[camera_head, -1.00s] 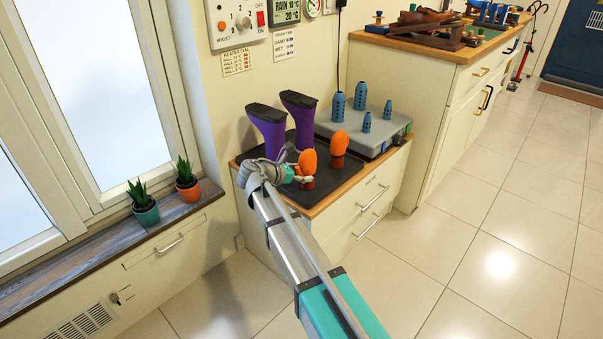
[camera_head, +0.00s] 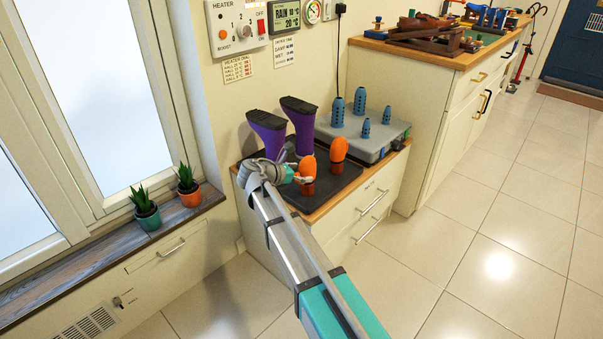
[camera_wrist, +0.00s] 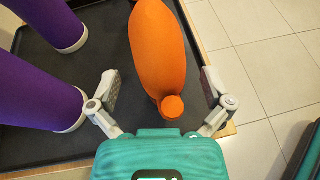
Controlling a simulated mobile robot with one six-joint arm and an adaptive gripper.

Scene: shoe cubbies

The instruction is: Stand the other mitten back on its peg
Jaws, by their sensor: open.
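Two orange mittens with darker cuffs are over the black tray (camera_head: 338,184) in the head view. The nearer mitten (camera_head: 308,166) is beside my gripper (camera_head: 297,176); the other mitten (camera_head: 338,149) is behind and to its right. In the wrist view one orange mitten (camera_wrist: 157,45) lies between the spread fingers of my gripper (camera_wrist: 162,88), its rounded thumb (camera_wrist: 172,106) towards the palm. The fingers are open, with gaps visible on both sides. Blue pegs (camera_head: 360,101), tall and short, stand bare on the grey unit (camera_head: 372,143). Any support inside the mittens is hidden.
Two purple boots (camera_head: 301,122) stand on the tray to the left of the mittens, close to my gripper in the wrist view (camera_wrist: 45,95). The wall is behind. Potted plants (camera_head: 188,187) stand on the windowsill. The tiled floor at the right is clear.

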